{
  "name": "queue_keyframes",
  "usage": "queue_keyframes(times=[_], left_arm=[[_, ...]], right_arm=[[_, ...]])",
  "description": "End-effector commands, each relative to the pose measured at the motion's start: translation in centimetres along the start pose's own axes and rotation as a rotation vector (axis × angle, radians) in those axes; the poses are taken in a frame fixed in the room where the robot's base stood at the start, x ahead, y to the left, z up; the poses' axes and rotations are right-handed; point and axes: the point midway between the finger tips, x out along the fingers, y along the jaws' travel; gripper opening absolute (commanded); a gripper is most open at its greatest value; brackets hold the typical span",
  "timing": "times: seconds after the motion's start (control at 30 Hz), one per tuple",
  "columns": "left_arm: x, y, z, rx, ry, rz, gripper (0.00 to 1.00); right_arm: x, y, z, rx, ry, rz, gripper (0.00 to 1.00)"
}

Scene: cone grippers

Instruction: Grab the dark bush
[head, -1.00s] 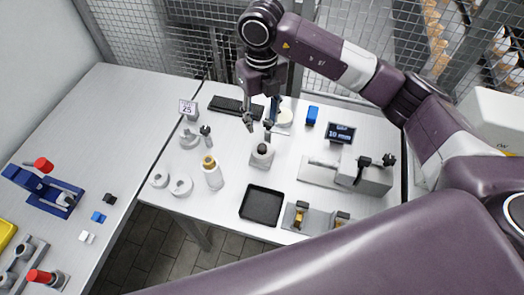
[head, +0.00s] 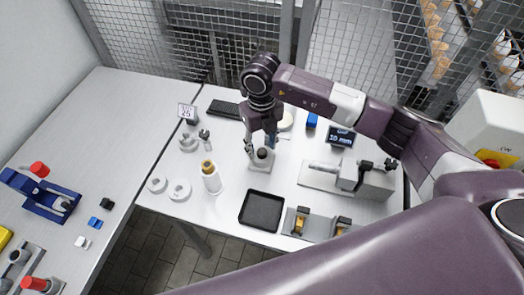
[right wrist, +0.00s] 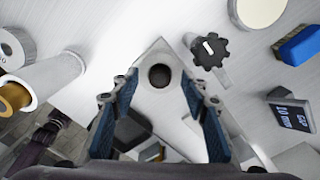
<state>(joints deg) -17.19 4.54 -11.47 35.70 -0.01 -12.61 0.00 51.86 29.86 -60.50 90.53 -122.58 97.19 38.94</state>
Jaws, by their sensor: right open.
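The dark bush (head: 263,153) is a small, dark round piece on a pale square block (head: 259,167) on the right-hand table. In the right wrist view the bush (right wrist: 160,76) shows from above, near the middle of the block's face. My right gripper (head: 261,146) points down over it, with one finger on either side. In the right wrist view the blue-padded fingers of the right gripper (right wrist: 159,88) are spread wide and nothing is held. I cannot tell how far the fingertips are above the block. My left gripper is not in view.
A black tray (head: 261,211) lies in front. A grey vise-like fixture (head: 362,178), a blue block (head: 311,120) and a small display (head: 341,136) stand to the right. A dark knob (right wrist: 208,48) is close by.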

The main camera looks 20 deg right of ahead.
Motion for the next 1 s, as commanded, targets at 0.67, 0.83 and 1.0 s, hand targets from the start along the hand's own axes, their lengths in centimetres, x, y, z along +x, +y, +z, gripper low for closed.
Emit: queue_keyframes(times=[0.67,0.83,1.0], left_arm=[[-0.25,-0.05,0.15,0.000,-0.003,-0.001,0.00],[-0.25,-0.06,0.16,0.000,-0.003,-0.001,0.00],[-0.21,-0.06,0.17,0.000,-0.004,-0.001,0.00]], right_arm=[[0.96,-0.01,0.00,0.000,-0.001,0.000,0.04],[0.92,-0.01,0.02,0.001,-0.001,0.000,0.00],[0.85,-0.02,0.03,0.001,-0.001,0.000,0.00]])
